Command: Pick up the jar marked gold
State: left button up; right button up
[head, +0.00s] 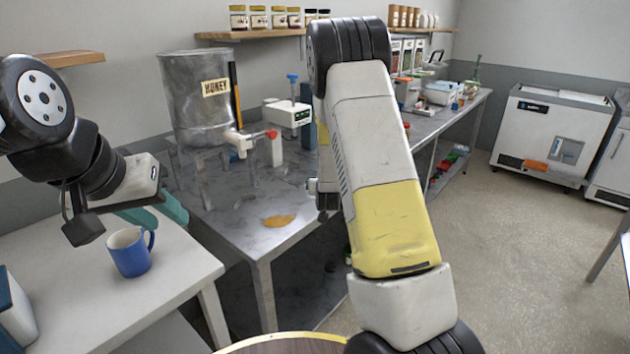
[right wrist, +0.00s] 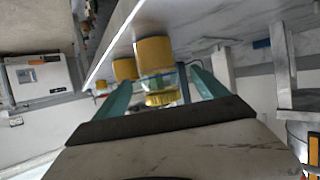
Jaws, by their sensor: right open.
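No gold marking is readable. In the head view my right arm hides the right gripper and this jar. My left gripper (head: 157,210) has its teal fingers apart, above the white table behind a blue mug.
The blue mug (head: 131,252) stands on the white table (head: 190,268). Shelf jars (head: 258,17) are at the back. Another yellow jar (right wrist: 124,69) is close to the right gripper.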

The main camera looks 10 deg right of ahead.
jog(key=x, duration=0.7)
jog(key=shift+w+d+r, duration=0.1)
jog(key=shift+w+d, duration=0.05)
jog(key=shift+c, duration=0.2)
grip_shut()
